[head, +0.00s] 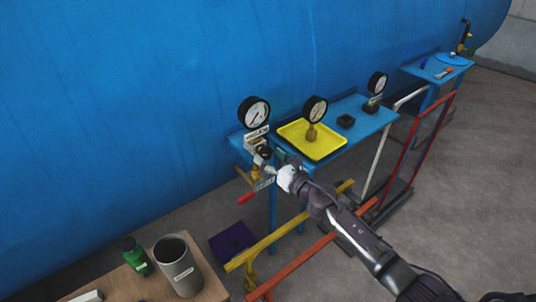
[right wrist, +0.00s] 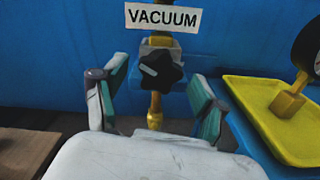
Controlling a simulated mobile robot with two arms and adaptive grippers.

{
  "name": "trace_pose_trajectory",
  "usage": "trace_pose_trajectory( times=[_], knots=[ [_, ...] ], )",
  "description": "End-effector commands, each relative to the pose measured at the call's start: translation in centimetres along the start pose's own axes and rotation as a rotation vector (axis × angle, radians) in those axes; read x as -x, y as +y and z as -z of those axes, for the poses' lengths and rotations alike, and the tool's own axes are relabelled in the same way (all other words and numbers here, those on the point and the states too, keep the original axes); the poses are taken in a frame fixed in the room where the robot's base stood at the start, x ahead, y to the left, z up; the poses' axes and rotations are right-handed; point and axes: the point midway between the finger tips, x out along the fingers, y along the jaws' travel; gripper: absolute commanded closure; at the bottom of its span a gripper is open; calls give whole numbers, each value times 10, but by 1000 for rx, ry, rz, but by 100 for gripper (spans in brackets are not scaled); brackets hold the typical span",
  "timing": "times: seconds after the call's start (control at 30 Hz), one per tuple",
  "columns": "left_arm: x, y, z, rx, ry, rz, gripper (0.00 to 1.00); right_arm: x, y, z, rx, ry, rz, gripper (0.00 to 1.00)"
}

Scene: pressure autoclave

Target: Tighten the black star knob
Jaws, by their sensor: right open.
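The black star knob (right wrist: 161,70) sits in the right wrist view on a valve body with brass pipe, just under the white VACUUM label (right wrist: 163,17). In the head view the knob (head: 265,152) is small and partly crowded by the gripper. My right gripper (right wrist: 155,100) is open, with one finger on each side below the knob and visible space between them. In the head view my right gripper (head: 279,165) reaches up to the valve from the lower right. The fingers do not appear closed on the knob. My left gripper is not in view.
A yellow tray (head: 327,151) with a brass-stemmed gauge (head: 315,110) lies right of the valve on a blue table (head: 372,121). A red-handled lever (head: 246,198) hangs below the valve. Yellow and red rails (head: 290,262) stand in front. A grey cylinder (head: 178,266) stands lower left.

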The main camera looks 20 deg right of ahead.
Motion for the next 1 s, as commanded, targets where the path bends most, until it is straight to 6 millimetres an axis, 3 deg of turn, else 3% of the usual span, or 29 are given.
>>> trace_pose_trajectory(
  times=[0.4, 0.77, 1.0],
  knots=[
    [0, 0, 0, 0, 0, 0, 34, -10, 0, 0, 0, 1, 0, 29],
    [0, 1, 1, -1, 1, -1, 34, -10, 0, 0, 0, 1, 0, 87],
    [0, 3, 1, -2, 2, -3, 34, -10, 0, 0, -20, 1, 0, 88]
  ],
)
